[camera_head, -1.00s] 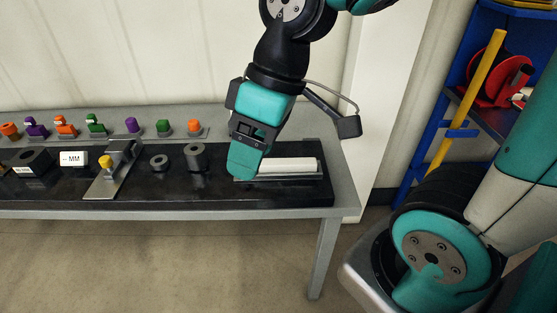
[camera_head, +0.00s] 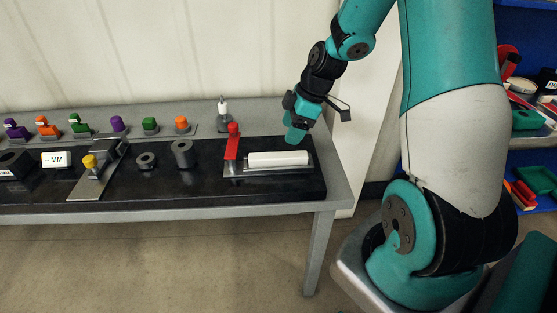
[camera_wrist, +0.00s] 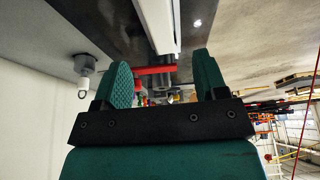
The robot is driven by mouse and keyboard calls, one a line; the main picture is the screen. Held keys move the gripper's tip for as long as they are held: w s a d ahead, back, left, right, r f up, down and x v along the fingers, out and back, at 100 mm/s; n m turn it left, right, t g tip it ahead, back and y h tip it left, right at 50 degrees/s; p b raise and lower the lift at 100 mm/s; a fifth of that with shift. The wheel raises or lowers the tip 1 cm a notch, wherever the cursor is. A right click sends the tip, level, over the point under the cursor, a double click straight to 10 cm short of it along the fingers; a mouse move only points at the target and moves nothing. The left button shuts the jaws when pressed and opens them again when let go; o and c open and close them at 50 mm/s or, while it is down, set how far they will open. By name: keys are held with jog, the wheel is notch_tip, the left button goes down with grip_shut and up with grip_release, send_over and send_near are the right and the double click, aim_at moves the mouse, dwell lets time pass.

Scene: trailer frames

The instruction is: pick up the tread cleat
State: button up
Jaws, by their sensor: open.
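No part is plainly marked as the tread cleat. A long white bar (camera_head: 278,159) lies on a grey fixture plate (camera_head: 262,171) near the bench's right end; I cannot tell whether it is the cleat. A red lever (camera_head: 232,142) stands at the plate's left end. In the wrist view, the white bar (camera_wrist: 155,20) and the red lever (camera_wrist: 158,70) show beyond the fingers. My gripper (camera_head: 294,134) is above the far side of the bar, apart from it. In the wrist view, my gripper (camera_wrist: 163,80) has its green fingers spread, with nothing held between them.
On the bench are a yellow-knobbed clamp (camera_head: 92,168), a small grey ring (camera_head: 146,160), a taller grey ring (camera_head: 182,153) and a display block (camera_head: 57,159). A white-topped device (camera_head: 223,112) and coloured knobs line the back. A blue shelf (camera_head: 530,150) stands right.

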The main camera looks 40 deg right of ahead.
aim_at(278, 155)
jog(key=x, duration=0.8)
jog(key=shift+f+p, duration=0.35)
jog(key=shift+p, duration=0.05)
jog(key=c, duration=1.2)
jog(key=shift+r, duration=0.1)
